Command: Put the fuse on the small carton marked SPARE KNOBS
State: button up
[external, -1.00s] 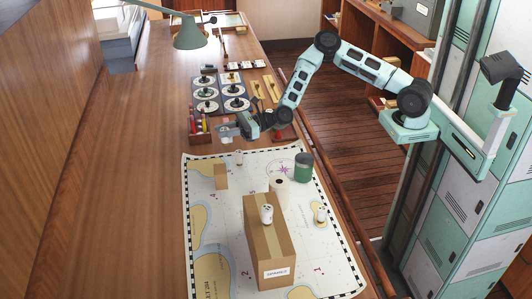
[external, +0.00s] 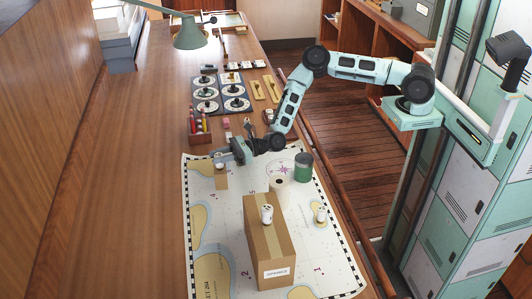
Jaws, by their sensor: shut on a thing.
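My gripper (external: 222,157) is shut on a small pale piece, which I take to be the fuse (external: 219,157); the jaws hide much of it. The gripper is over the top of a small brown carton (external: 221,182) on the chart's upper left part. Whether the held piece touches the carton top I cannot tell. No marking is readable on this carton from here. A large brown carton (external: 272,250) with a white label stands nearer the camera, and a white cylinder with dark spots (external: 267,215) stands on its top.
The chart (external: 215,230) lies on the wooden bench. A green can (external: 303,168), a white round thing with a dark hole (external: 279,183) and another white piece (external: 321,215) stand on it. A pencil box (external: 200,138) and dial panels (external: 207,93) are farther back. The bench left of the chart is clear.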

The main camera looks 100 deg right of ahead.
jog(key=shift+f+b, duration=0.15)
jog(key=shift+b, duration=0.15)
jog(key=o, duration=1)
jog(key=shift+c, duration=0.2)
jog(key=shift+r, duration=0.2)
jog(key=s+d+b, duration=0.2)
jog(key=s+b, duration=0.1)
jog(key=s, duration=0.8)
jog(key=shift+s+d+b, duration=0.2)
jog(key=shift+s+b, duration=0.1)
jog(key=shift+s, duration=0.1)
